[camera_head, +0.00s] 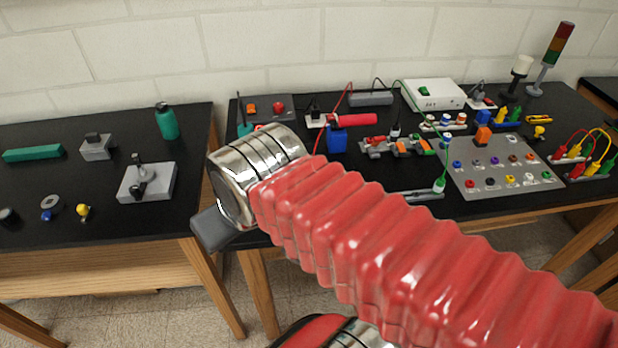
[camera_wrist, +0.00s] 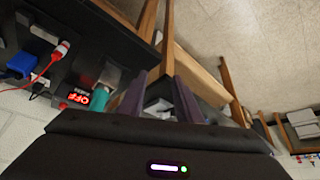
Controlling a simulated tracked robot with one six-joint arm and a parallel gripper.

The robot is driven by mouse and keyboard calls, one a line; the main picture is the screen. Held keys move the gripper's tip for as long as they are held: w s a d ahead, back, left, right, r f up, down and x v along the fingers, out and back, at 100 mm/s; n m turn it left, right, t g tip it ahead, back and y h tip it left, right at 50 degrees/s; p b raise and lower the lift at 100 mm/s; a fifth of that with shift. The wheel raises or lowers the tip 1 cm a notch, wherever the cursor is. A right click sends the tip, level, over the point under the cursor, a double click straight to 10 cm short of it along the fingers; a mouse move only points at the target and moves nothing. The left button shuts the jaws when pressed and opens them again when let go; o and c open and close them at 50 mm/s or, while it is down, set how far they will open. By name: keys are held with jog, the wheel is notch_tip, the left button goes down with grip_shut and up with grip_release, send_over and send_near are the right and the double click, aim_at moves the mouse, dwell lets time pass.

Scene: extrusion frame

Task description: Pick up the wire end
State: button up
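Several wires lie on the right bench, and I cannot tell which end is meant. A red wire end with a thick red sleeve (camera_head: 352,120) lies by a blue block (camera_head: 337,140). A red plug end (camera_wrist: 60,50) also shows at the left of the wrist view, beside a blue block (camera_wrist: 22,65). A green wire end (camera_head: 439,185) lies near the bench's front edge. My gripper (camera_wrist: 160,76) is open in the wrist view, with nothing held between its two dark fingers. It is apart from the wire ends.
A grey panel of coloured sockets (camera_head: 490,182), a white box (camera_head: 433,94) and a signal tower (camera_head: 556,50) stand on the right bench. The left bench holds a teal bottle (camera_head: 167,122), a grey fixture (camera_head: 160,183) and small parts. A gap separates the benches.

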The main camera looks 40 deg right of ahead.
jog(key=shift+o, duration=0.5)
jog(key=shift+o, duration=0.5)
jog(key=shift+d, duration=0.1)
jog(key=w+d+m+g+h, duration=0.1)
jog(key=w+d+m, duration=0.1)
jog(key=d, duration=1)
jog(key=w+d+m+h, duration=0.1)
jog(key=d+m, duration=0.3)
jog(key=d, duration=0.7)
jog(key=shift+w+d+g, duration=0.4)
jog(key=shift+w, duration=0.4)
jog(key=x, duration=0.8)
jog(key=shift+w+d+f, duration=0.1)
jog(key=shift+w+f, duration=0.05)
jog(key=shift+f, duration=0.05)
